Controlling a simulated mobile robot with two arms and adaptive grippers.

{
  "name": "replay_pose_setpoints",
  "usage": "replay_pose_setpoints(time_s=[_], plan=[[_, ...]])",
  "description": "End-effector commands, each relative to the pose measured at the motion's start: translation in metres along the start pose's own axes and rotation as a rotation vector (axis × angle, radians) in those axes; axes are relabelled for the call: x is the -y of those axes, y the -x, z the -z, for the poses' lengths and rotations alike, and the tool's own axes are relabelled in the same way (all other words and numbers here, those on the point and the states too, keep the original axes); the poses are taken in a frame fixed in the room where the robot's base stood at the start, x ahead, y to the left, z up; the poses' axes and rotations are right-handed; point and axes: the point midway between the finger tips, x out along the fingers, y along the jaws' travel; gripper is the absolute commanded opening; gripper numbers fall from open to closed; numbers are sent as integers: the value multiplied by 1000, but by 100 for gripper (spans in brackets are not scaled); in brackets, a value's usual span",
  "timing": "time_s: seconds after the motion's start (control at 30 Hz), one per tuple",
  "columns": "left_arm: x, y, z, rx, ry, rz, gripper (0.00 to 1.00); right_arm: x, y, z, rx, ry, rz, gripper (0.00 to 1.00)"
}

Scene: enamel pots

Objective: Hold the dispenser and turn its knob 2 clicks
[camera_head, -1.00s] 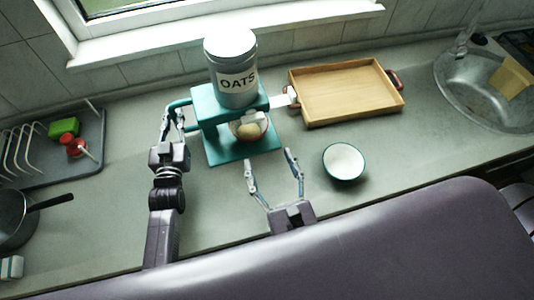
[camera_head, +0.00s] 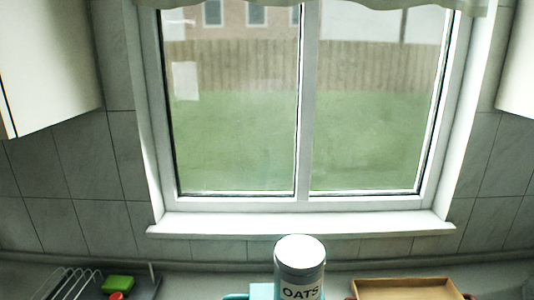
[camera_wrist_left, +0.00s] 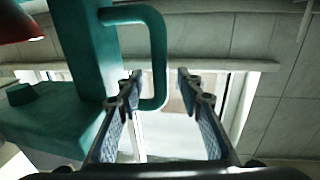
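The dispenser's oats canister (camera_head: 300,268), grey with a pale lid, shows at the bottom edge of the head view. Contact cannot be told. I cannot make out the knob. My right gripper is out of view.
A wooden tray (camera_head: 405,287) lies right of the canister. A dish rack (camera_head: 75,284) with a green block (camera_head: 118,282) and a red item stands at the left. The window (camera_head: 300,110) and its sill (camera_head: 300,222) are behind the counter.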

Motion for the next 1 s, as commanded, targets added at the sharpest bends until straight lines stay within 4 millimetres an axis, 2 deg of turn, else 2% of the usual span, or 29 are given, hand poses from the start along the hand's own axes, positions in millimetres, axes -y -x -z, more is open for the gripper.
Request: replay_pose_setpoints(time_s=[0.1,0.3,0.5,0.67,1.0], plan=[[0,26,-2,4,0,0,34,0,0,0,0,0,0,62],[0,66,-1,3,0,-1,34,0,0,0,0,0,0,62],[0,91,-1,2,0,-1,34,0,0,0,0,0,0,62],[0,98,4,0,-1,-1,34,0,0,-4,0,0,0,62],[0,98,53,0,-1,-1,34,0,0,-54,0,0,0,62]])
